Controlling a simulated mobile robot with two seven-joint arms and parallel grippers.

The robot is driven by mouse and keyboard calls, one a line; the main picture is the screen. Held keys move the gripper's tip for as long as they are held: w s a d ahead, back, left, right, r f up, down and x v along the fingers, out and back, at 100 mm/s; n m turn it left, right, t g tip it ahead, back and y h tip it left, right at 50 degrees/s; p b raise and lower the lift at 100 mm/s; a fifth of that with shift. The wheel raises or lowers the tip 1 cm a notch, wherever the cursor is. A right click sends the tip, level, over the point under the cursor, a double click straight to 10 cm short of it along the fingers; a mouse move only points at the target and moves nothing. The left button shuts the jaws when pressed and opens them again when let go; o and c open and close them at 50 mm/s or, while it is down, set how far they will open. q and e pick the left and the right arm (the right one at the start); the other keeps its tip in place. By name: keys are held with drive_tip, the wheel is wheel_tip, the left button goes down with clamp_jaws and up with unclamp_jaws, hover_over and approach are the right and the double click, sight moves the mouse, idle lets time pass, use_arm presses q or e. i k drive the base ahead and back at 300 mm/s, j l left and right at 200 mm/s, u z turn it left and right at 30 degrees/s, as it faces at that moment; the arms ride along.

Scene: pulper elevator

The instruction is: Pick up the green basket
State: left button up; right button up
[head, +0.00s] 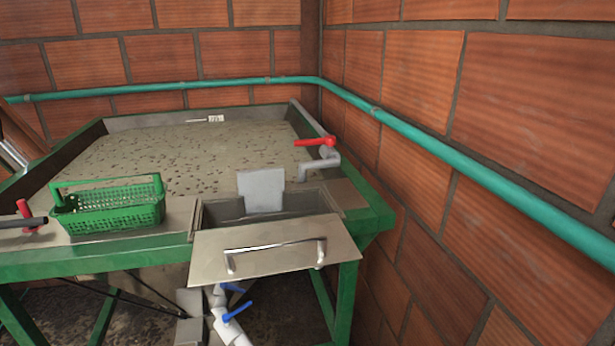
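The green basket (110,208) is a rectangular plastic basket with slotted sides and a raised handle bar along its far side. It stands upright on the metal ledge at the front left of the green-framed tank. Its inside looks empty. Neither of my grippers can be made out in the head view, so nothing is seen touching the basket.
A red-handled part with a dark bar (24,221) lies close left of the basket. To the right is an open metal box (265,207) with a handled front panel (275,250). A red-handled tap (318,143) stands behind. Brick walls and a teal pipe (430,136) enclose the tank (170,150).

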sight(105, 210)
drive_tip(key=u, duration=1.25)
drive_tip(key=i+j+z, duration=0.1)
